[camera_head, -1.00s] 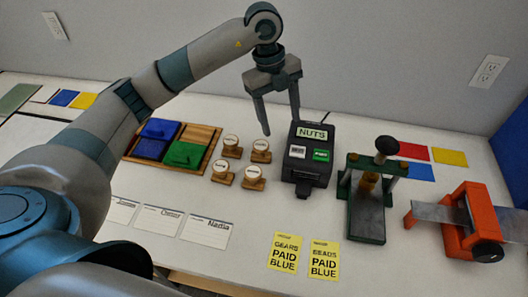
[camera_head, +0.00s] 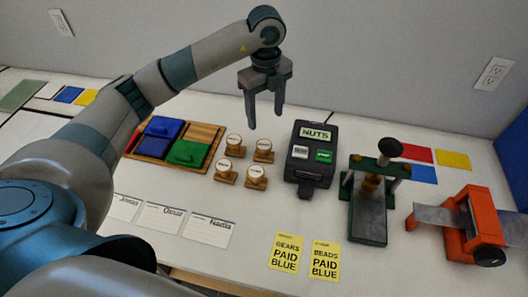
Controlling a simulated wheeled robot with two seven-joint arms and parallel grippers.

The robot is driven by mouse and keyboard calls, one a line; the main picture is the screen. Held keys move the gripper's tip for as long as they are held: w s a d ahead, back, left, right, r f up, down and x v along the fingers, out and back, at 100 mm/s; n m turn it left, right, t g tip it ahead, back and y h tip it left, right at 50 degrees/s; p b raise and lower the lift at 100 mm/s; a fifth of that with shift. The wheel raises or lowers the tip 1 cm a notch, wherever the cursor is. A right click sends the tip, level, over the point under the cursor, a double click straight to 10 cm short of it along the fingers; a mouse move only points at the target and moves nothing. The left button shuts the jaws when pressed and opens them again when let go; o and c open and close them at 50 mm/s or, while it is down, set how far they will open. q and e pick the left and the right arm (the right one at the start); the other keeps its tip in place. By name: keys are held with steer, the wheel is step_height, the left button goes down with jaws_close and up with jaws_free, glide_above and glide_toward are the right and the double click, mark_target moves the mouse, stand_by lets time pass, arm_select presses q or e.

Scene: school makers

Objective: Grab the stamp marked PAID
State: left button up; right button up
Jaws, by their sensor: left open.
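Several wooden stamps with round white labelled tops stand in a cluster on the table: back left (camera_head: 234,144), back right (camera_head: 264,150), front left (camera_head: 225,171) and front right (camera_head: 256,177). Their label words are too small to read, so I cannot tell which one is marked PAID. My left gripper (camera_head: 264,122) is open and empty, pointing down above and behind the back stamps, apart from them. My right gripper is not in view.
A wooden tray (camera_head: 206,133) with blue and green ink pads sits left of the stamps. A black NUTS device (camera_head: 312,152), a green press (camera_head: 368,218) and an orange tool (camera_head: 483,222) stand right. Yellow cards (camera_head: 286,252) and white name cards (camera_head: 208,226) lie in front.

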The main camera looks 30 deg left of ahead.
arm_select(q)
step_height(320, 180, down, 3)
steer(key=p, duration=0.2)
glide_above(264, 145)
steer(key=f, duration=0.5)
steer(key=shift+w, duration=0.2)
steer(key=shift+d+f, duration=0.1)
steer(key=shift+f, duration=0.25)
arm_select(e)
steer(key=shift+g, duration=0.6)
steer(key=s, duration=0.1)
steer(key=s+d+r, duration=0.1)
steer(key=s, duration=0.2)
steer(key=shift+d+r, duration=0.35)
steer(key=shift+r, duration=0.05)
arm_select(q)
steer(key=shift+p, duration=0.3)
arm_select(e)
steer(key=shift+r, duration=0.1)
